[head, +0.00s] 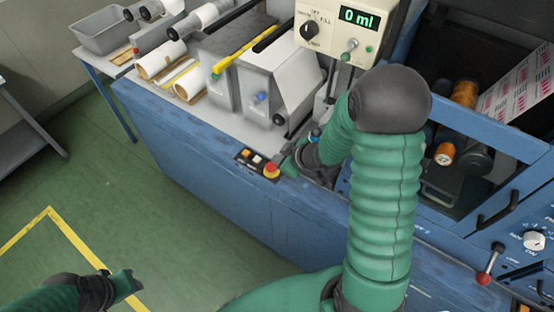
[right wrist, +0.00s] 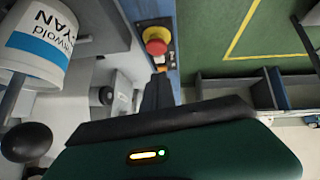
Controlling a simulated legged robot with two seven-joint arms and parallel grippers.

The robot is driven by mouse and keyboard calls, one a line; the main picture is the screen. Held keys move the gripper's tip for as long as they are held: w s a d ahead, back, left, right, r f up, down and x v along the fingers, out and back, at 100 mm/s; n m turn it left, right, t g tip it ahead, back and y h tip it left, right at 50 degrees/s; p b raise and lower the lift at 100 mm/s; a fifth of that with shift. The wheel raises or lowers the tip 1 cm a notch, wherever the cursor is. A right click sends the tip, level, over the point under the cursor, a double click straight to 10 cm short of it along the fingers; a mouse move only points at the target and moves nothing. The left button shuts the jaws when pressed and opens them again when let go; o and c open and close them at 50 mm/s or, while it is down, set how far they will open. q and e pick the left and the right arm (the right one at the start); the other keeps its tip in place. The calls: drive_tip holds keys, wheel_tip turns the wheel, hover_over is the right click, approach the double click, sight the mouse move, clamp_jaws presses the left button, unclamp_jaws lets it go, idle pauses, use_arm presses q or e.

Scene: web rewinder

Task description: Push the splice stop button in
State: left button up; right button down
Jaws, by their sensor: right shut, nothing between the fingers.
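A red mushroom button with a yellow collar (head: 271,170), apparently the splice stop button, sits at the right end of a small dark panel on the blue bench's front edge. It also shows in the right wrist view (right wrist: 156,40), just beyond the fingertips. My right gripper (head: 289,164) is shut and empty, close to the right of the button in the head view. In the right wrist view its dark fingers (right wrist: 158,82) point at the button, with a small gap seeming to remain. My left gripper (head: 132,281) is low at the left, far from the bench; its jaw state is unclear.
Smaller lit buttons (head: 247,154) share the panel. A grey machine housing (head: 250,90) stands behind it, with a display box (head: 345,30) above. In the right wrist view, a white-and-blue labelled cylinder (right wrist: 38,45) and black ball knob (right wrist: 27,142) are at left. Green floor (head: 130,200) is open.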

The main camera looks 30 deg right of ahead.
drive_tip(key=a+p+v, duration=0.1)
drive_tip(key=v, duration=0.5)
drive_tip(key=shift+d+r+p, duration=0.25)
drive_tip(key=shift+d+p, duration=0.05)
drive_tip(key=shift+w+d, duration=0.1)
drive_tip(key=shift+d, duration=0.05)
drive_tip(key=shift+w, duration=0.15)
